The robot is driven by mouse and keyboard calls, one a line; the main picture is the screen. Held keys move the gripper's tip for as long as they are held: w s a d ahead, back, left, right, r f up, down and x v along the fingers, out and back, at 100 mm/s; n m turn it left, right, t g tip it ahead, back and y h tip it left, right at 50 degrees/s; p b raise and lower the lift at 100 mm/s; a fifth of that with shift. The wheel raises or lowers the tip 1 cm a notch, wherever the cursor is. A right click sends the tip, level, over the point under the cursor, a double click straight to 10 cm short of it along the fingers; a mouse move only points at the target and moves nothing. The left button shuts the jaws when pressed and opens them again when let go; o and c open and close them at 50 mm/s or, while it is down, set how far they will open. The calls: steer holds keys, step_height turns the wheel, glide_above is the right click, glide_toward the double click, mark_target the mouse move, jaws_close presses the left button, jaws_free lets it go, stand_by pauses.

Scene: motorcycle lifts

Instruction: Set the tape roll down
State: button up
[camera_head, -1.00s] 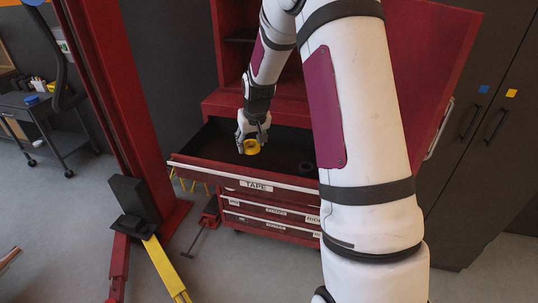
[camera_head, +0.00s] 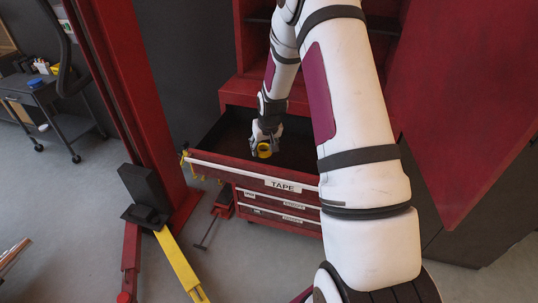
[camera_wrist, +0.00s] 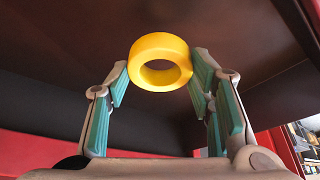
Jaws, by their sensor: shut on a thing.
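The yellow tape roll (camera_head: 264,155) is a thick ring, held inside the open drawer labelled TAPE (camera_head: 228,170). My gripper (camera_head: 264,147) reaches down into this drawer from above. In the wrist view the roll (camera_wrist: 160,41) sits between the two teal-padded fingers of my gripper (camera_wrist: 160,72), which are shut on its outer sides. Its hole is visible and empty. The dark drawer bottom (camera_wrist: 60,45) lies beyond the roll. I cannot tell whether the roll touches it.
The drawer belongs to a red cabinet (camera_head: 252,89) with more labelled drawers below, apparently closed. Dark drawer floor shows beside my gripper. A red lift post (camera_head: 125,95) with a yellow arm (camera_head: 180,265) stands left. A dark cart (camera_head: 55,100) is at far left.

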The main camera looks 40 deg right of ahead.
mark_target(264, 156)
steer(key=shift+f, duration=2.4)
steer(key=shift+f, duration=0.2)
steer(key=o, duration=1.1)
steer(key=shift+o, duration=0.2)
steer(key=shift+r, duration=0.1)
